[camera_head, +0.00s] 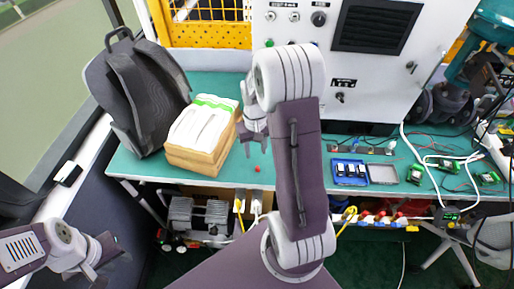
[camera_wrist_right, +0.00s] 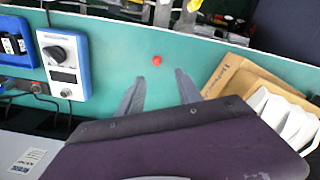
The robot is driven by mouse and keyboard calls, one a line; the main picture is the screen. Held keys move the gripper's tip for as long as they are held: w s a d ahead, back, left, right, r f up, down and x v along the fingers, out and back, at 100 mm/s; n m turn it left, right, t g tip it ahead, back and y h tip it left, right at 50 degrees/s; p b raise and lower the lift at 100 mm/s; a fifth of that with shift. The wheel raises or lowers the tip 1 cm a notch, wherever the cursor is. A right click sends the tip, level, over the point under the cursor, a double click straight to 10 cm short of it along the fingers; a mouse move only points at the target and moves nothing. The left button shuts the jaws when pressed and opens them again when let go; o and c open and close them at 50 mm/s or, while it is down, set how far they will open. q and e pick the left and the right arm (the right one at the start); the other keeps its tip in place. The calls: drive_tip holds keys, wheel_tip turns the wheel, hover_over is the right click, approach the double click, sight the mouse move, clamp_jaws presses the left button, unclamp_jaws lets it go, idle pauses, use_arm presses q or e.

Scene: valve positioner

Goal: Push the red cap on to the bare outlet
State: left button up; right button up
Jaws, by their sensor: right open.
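The small red cap (camera_head: 258,169) lies on the green bench top near its front edge, and it also shows in the right wrist view (camera_wrist_right: 157,60). My right gripper (camera_head: 253,141) is open and empty above the bench, close to the cap. In the right wrist view its two fingertips (camera_wrist_right: 157,85) are apart, with the cap just beyond the gap between them. My left gripper (camera_head: 105,262) is low at the left, away from the bench; its fingers look spread and empty. I cannot make out the bare outlet in either view.
A cardboard box with white items (camera_head: 200,137) and a dark backpack (camera_head: 138,90) stand left of the cap. A blue and white device with a knob (camera_wrist_right: 64,62) is in the wrist view. Blue trays (camera_head: 350,171) and cabled green boards (camera_head: 416,174) lie at right.

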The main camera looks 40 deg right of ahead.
sight(258, 167)
drive_tip(key=f, duration=0.6)
drive_tip(key=f+b, duration=0.1)
drive_tip(key=f, duration=0.2)
drive_tip(key=shift+s+d, duration=0.2)
drive_tip(key=shift+s, duration=0.15)
clamp_jaws()
idle(1.4)
